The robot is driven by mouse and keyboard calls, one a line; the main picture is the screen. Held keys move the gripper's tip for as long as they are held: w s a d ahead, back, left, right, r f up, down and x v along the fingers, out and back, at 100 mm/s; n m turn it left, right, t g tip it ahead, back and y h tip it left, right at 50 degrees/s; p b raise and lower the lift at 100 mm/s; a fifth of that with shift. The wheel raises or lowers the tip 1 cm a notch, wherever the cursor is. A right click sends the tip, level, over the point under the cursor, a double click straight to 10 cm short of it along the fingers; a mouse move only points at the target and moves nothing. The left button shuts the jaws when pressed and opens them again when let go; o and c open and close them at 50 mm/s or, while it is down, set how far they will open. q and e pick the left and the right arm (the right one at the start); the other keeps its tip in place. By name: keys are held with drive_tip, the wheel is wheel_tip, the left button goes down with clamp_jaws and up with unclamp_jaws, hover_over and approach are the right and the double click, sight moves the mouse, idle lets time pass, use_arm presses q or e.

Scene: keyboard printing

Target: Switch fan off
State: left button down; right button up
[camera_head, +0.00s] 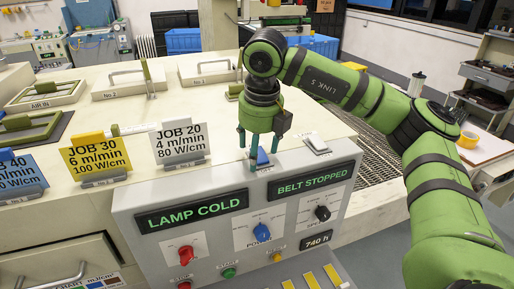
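A grey control panel (155,205) stands in the middle, with displays reading LAMP COLD and BELT STOPPED. On its top edge are a blue rocker switch (262,158) and a white rocker switch (317,144). Their labels are too small to read, so I cannot tell which is the fan's. My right gripper (260,150) points down over the blue switch, with its fingers apart and nothing held between them. The fingertips are close to the blue switch; I cannot tell whether they touch it. My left gripper is not in view.
The panel's front has a red knob (186,255), a blue knob (262,232), a black knob (322,213) and several small buttons. Job cards, including JOB 20 (180,143), stand to the left. Handled hatches (125,82) lie behind. A cart (487,80) stands far right.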

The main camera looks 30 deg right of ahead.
drive_tip(key=shift+r, duration=0.1)
wheel_tip(320, 180, up, 12)
drive_tip(key=s, duration=0.2)
drive_tip(key=shift+a+f, duration=0.2)
drive_tip(key=shift+a, duration=0.05)
drive_tip(key=shift+s, duration=0.15)
idle(0.4)
